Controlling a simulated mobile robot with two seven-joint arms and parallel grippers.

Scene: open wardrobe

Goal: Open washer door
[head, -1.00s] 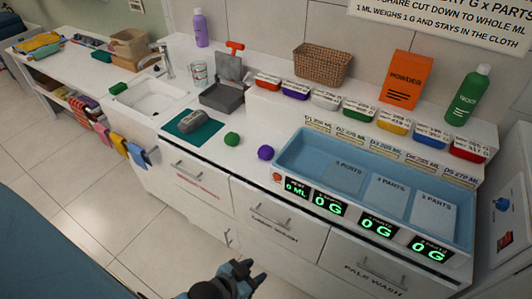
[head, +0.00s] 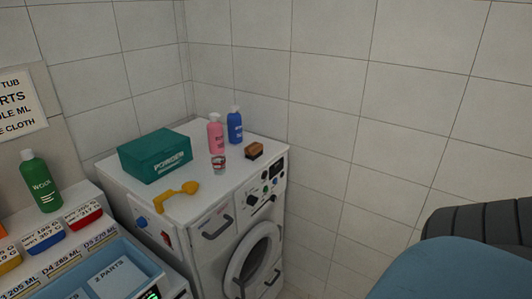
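The white washer (head: 212,225) stands in the corner, left of the middle in the head view. Its round door (head: 259,257) is on the front, low in the picture, with a grey ring and dark glass. The door looks shut. Neither of my grippers shows in this view.
A counter with a blue tray (head: 47,285) adjoins at left. Tiled walls (head: 340,110) stand behind and right.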

